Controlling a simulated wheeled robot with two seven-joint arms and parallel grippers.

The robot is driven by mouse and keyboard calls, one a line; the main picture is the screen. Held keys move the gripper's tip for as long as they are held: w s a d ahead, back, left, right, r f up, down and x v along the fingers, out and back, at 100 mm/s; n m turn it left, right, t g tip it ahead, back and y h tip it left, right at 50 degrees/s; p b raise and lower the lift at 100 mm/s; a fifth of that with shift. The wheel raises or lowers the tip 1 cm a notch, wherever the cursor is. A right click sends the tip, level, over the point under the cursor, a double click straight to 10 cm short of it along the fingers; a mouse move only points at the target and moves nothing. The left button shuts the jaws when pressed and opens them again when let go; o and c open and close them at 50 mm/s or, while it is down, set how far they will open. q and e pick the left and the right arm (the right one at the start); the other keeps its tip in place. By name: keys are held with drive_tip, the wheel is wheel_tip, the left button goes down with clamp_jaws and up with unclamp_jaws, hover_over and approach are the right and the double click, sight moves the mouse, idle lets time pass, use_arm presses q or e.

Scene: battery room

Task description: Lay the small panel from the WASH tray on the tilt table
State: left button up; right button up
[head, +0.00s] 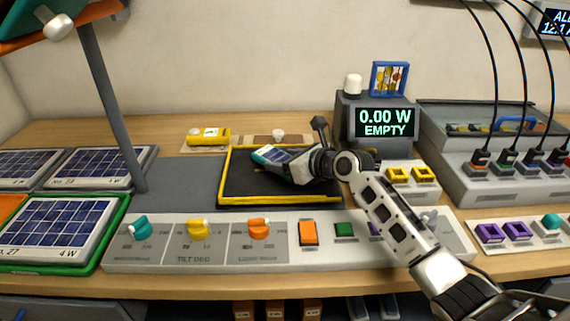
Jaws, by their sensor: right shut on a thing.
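I cannot tell whether the panel touches the surface. No tray in view shows a readable WASH label. My left gripper is out of view.
A green tray (103,258) with a larger panel stands at the left, beside more panels (98,167). A grey post (112,110) rises left of the table. A knob console (178,256) lines the front. A display (387,122) reads 0.00 W EMPTY.

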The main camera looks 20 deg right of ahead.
drive_tip(key=shift+f, duration=0.4)
drive_tip(key=shift+f, duration=0.1)
drive_tip(key=o, duration=1.1)
drive_tip(key=shift+f, duration=0.1)
drive_tip(key=shift+s+r, duration=0.15)
drive_tip(key=shift+r, duration=0.1)
drive_tip(key=p+v, duration=0.1)
drive_tip(key=v, duration=1.1)
drive_tip(key=shift+f, duration=0.1)
